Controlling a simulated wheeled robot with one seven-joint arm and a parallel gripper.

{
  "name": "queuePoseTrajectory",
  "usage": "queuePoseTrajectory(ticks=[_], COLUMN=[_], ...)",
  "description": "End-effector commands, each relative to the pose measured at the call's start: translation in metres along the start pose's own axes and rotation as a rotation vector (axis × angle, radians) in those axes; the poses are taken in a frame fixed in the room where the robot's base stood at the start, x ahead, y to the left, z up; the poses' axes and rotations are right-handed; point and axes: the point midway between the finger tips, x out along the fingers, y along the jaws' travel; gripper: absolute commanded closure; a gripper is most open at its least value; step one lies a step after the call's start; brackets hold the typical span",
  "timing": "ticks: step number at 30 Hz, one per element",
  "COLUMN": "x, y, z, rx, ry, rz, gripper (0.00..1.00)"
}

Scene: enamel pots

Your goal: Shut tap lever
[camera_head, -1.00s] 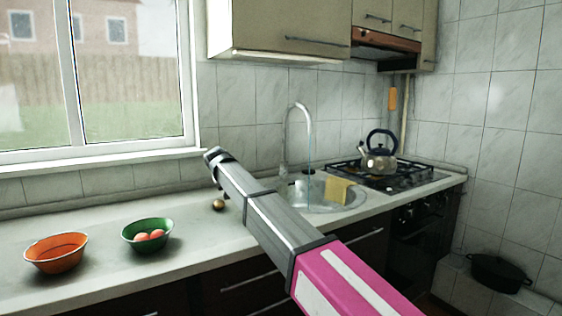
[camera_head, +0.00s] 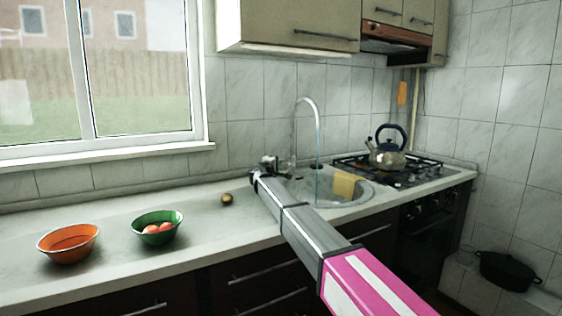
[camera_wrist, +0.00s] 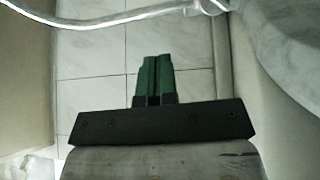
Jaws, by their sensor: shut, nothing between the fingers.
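The tap (camera_head: 317,112) is a tall silver arch at the back of the round sink (camera_head: 362,197). A thin bluish stream of water (camera_head: 318,178) falls from its spout. I cannot make out the lever; the tap's foot is partly behind my gripper (camera_head: 268,160). My gripper is just left of the foot in the head view; I cannot tell whether it touches. In the wrist view its green fingers (camera_wrist: 154,62) are together and empty. A pale, shiny tube (camera_wrist: 100,20) crosses the top there, probably part of the tap.
A yellow cloth (camera_head: 345,186) hangs in the sink. A kettle (camera_head: 388,155) stands on the hob at right. A small round brownish thing (camera_head: 227,199), a green bowl (camera_head: 157,229) holding reddish items and an orange bowl (camera_head: 68,243) stand left. Wall cabinets (camera_head: 290,25) hang above.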

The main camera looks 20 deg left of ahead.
Motion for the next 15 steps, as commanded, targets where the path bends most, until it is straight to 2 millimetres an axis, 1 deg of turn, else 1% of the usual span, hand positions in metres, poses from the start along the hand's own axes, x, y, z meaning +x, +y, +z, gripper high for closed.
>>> queuePoseTrajectory(ticks=[1, 6, 15], x=[0.01, 0.043, 0.096], y=[0.0, 0.0, 0.0], z=[-0.002, -0.002, -0.002], rx=[0.001, 0.002, 0.003], ry=[-0.002, -0.002, -0.002], rz=[0.0, -0.001, -0.001], gripper=[1.0, 1.0, 1.0])
